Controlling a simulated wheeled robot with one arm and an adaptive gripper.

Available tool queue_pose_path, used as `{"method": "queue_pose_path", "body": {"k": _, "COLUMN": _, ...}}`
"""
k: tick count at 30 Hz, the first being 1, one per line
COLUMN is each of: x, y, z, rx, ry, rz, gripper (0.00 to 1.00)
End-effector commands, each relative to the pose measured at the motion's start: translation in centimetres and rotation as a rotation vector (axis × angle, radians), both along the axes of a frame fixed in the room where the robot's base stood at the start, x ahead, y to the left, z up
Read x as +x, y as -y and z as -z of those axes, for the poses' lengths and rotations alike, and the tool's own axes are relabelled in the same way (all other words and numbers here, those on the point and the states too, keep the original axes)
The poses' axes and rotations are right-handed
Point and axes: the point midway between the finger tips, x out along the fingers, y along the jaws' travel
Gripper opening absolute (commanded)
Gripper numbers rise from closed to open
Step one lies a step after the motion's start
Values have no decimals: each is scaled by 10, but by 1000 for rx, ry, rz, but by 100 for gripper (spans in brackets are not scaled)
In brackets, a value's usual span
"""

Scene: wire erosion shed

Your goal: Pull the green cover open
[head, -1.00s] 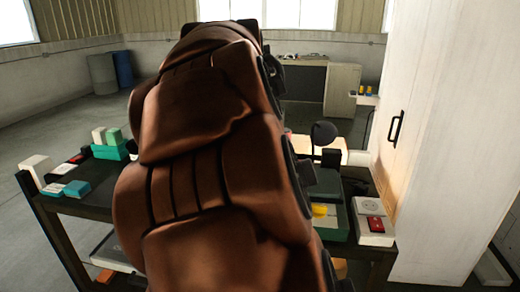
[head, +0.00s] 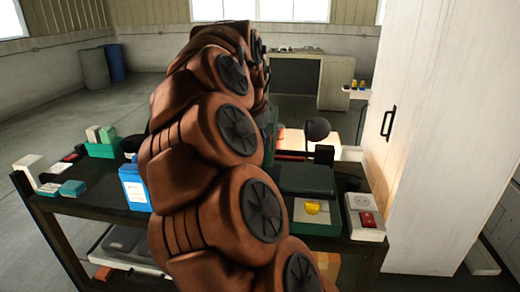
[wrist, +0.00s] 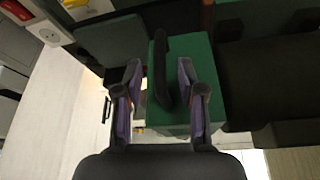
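In the wrist view a green cover (wrist: 198,60), a box-like block with a black bar handle (wrist: 159,62), lies in front of my gripper (wrist: 160,88). My gripper is open, with one purple-lined finger on each side of the handle. I cannot tell whether either finger touches it. In the head view only a narrow green part (head: 270,140) shows beside my arm, probably the same cover. My arm hides the gripper and the handle there.
A dark green case (head: 306,179) with a yellow piece (head: 312,207) and a white socket box with a red switch (head: 367,219) stand on the bench's right. A blue box (head: 134,188) stands left of my arm. A tall white cabinet (head: 425,140) borders the right.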

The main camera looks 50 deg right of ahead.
Motion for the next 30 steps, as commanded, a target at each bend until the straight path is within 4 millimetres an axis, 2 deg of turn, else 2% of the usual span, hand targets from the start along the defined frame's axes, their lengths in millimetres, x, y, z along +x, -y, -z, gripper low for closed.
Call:
{"method": "queue_pose_path", "body": {"k": 9, "x": 5, "y": 11, "z": 31, "rx": 1, "ry": -2, "rz": -1, "gripper": 39}}
{"method": "queue_pose_path", "body": {"k": 21, "x": 7, "y": 14, "z": 37, "rx": -2, "ry": 3, "rz": -2, "gripper": 39}}
{"method": "queue_pose_path", "body": {"k": 23, "x": 6, "y": 14, "z": 37, "rx": -2, "ry": 3, "rz": -2, "gripper": 35}}
{"method": "queue_pose_path", "body": {"k": 30, "x": 6, "y": 14, "z": 37, "rx": -1, "ry": 2, "rz": 0, "gripper": 10}}
